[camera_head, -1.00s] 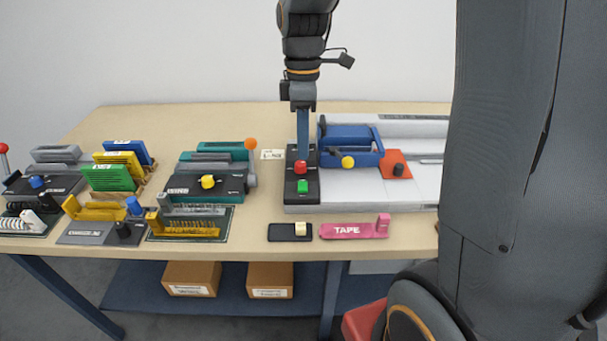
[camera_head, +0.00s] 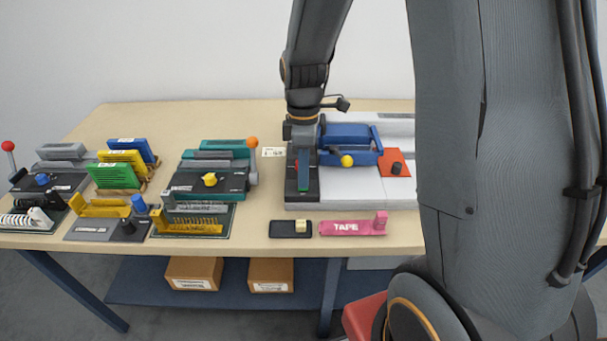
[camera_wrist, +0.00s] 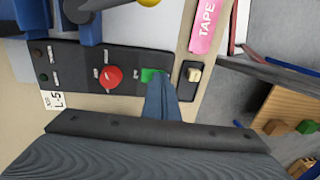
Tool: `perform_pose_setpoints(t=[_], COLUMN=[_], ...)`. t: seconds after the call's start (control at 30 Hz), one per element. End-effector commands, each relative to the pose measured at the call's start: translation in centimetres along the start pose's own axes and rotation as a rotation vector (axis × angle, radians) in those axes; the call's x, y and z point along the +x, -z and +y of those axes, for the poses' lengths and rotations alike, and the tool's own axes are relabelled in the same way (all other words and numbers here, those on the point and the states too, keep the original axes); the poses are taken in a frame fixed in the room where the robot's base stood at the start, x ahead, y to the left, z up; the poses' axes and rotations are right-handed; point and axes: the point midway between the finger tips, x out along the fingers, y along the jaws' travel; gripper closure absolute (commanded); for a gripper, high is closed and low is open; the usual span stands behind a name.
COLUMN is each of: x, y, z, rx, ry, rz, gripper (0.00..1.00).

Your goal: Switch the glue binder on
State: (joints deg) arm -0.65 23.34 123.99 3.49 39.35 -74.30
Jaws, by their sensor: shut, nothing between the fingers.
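The glue binder's black control panel (camera_wrist: 65,68) shows in the wrist view with a red button (camera_wrist: 109,77), a green button (camera_wrist: 149,75) and small dark indicator spots at its left end. The panel (camera_head: 313,197) stands on the table beside the white and blue machine body (camera_head: 347,137). My gripper (camera_head: 304,187) is shut, with its blue fingers pointing down over the green button. In the wrist view my fingertips (camera_wrist: 156,84) reach the green button's edge and hide part of it. I cannot tell whether they touch it. In the head view my fingers cover most of both buttons.
A black block with a cream switch (camera_head: 291,228) and a pink tape holder (camera_head: 352,226) lie in front of the panel. A teal punch (camera_head: 222,154) and several desk machines stand to the left.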

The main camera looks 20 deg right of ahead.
Motion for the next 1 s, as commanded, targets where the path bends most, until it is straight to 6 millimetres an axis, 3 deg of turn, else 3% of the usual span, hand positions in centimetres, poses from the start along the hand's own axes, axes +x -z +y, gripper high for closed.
perform_pose_setpoints(t=[0.37,1.0], x=[0.6,0.1], y=[0.0,0.0], z=[-0.2,1.4], rx=[0.000,0.001], ry=[0.004,0.000], rz=[-0.001,0.000], gripper=[1.00,1.00])
